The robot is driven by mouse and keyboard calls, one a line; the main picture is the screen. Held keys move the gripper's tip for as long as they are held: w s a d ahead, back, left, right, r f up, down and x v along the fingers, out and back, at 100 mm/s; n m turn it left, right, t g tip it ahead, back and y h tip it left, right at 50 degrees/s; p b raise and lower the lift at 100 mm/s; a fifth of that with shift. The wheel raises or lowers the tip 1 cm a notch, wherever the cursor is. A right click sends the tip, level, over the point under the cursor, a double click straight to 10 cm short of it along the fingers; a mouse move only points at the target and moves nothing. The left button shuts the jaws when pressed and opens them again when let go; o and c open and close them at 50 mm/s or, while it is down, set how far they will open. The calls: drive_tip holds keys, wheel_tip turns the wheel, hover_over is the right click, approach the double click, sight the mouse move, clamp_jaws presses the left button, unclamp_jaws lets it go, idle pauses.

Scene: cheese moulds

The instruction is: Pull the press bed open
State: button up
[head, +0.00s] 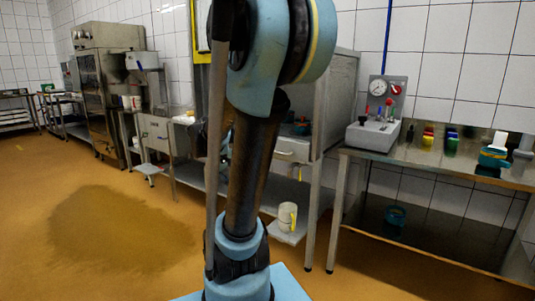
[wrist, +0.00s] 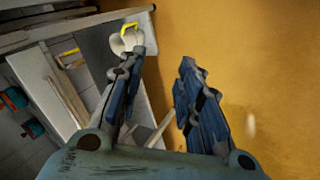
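My gripper (wrist: 162,62) is open, with nothing between its two blue-grey fingers; beyond the gap is orange floor. In the head view my arm hides it. I cannot tell for sure which part is the press bed. A steel unit behind my arm has a drawer-like front (head: 292,150) with a small handle, partly hidden by the arm. Below it a low pale platform (head: 285,237) carries a white jug (head: 287,217) with a yellow handle. In the wrist view the jug (wrist: 126,42) is beyond the left finger, apart from it.
A steel table (head: 440,165) at right holds a gauge box (head: 380,118) and several small coloured pots. A stool (head: 150,170) and another drawer unit (head: 157,130) stand left. The floor (head: 110,250) at left is open, with a dark patch.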

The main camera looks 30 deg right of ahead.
drive_tip(key=w+d+r+h, duration=0.1)
drive_tip(key=w+d+h, duration=0.3)
drive_tip(key=w, duration=0.6)
drive_tip(key=w+d+r+h, duration=0.1)
drive_tip(key=w+d+h, duration=0.2)
drive_tip(key=w+d, duration=0.55)
drive_tip(key=w+d+f+h, duration=0.2)
drive_tip(key=w+f+h, duration=0.6)
drive_tip(key=w, duration=0.7)
drive_tip(key=shift+y, duration=0.5)
drive_tip(key=x, duration=1.7)
drive_tip(key=shift+s+d+f, duration=0.1)
drive_tip(key=shift+d+f, duration=0.1)
drive_tip(key=shift+f, duration=0.15)
clamp_jaws()
